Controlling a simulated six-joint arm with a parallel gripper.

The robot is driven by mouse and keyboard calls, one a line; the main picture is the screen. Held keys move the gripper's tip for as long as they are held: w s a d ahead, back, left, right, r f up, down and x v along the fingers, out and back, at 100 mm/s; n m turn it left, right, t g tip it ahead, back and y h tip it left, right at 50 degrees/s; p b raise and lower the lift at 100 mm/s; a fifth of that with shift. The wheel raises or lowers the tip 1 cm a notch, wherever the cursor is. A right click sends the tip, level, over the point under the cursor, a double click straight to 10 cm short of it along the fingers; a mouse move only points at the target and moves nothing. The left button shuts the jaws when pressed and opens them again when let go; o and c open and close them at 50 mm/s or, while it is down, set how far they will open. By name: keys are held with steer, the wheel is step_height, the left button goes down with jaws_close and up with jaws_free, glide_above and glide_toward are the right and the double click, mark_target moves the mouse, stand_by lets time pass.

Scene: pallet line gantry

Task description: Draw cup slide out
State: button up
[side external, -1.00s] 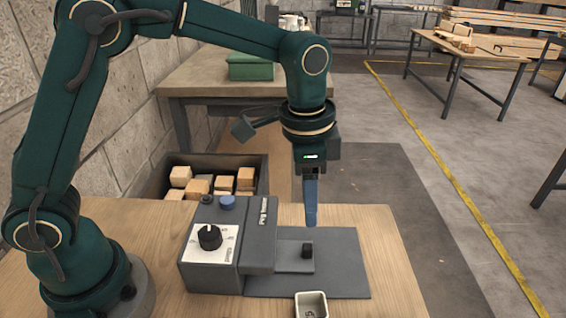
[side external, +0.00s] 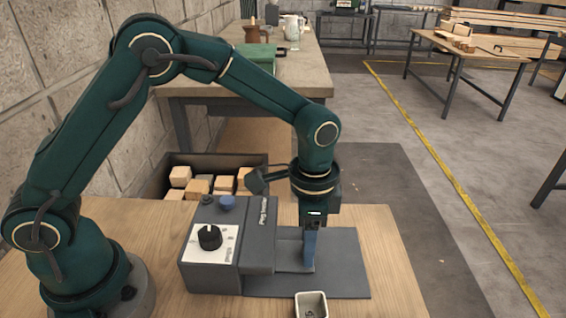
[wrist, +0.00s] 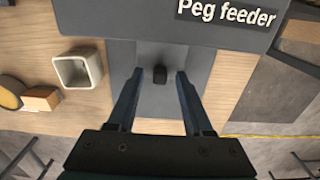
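The grey peg feeder (side external: 262,238) stands on the wooden table, and its label shows in the wrist view (wrist: 205,28). Its flat grey slide (side external: 287,259) sticks out from the feeder's front over a dark base plate (side external: 345,275). A small black knob (wrist: 159,75) stands up from the slide; in the side view my gripper hides it. My gripper (side external: 309,268) points down at the slide. In the wrist view its two fingers (wrist: 160,76) are open, one on each side of the knob, with gaps showing between.
A small white square cup (side external: 311,305) stands on the table by the base plate's front edge; it also shows in the wrist view (wrist: 79,70). A dark bin (side external: 250,160) of wooden blocks is behind the feeder. Bare tabletop (side external: 392,260) lies to the right.

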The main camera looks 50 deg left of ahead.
jaws_close()
steer(key=shift+r, duration=0.1)
stand_by(1.1)
